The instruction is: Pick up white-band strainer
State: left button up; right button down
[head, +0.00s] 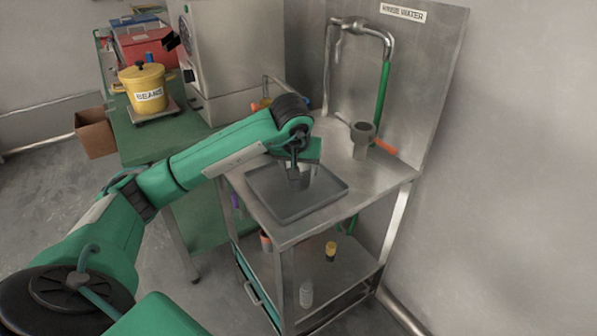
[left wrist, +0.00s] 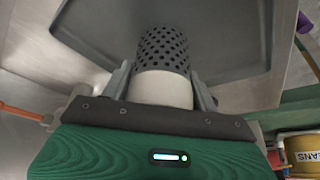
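The white-band strainer (left wrist: 163,88) is a dark perforated cup with a plain white band, seen in the left wrist view between the fingers of my left gripper (left wrist: 163,82). The fingers lie against both sides of the band, and the perforated end points away from the gripper. In the head view my left gripper (head: 299,165) points down over the grey tray (head: 320,207), with the strainer (head: 299,181) small and partly hidden at its fingertips. I cannot tell whether the strainer touches the tray. My right gripper is not in view.
A grey cup-like vessel (head: 363,137) stands on the steel sink table near the tap (head: 375,28) and green hose. A yellow BEANS pot (head: 146,84) stands on a scale on the green table. A lower shelf (head: 325,275) holds small containers. A steel backsplash rises behind.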

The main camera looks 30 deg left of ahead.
pick_arm(q)
jog(key=c, duration=0.6)
jog(key=shift+r, duration=0.1)
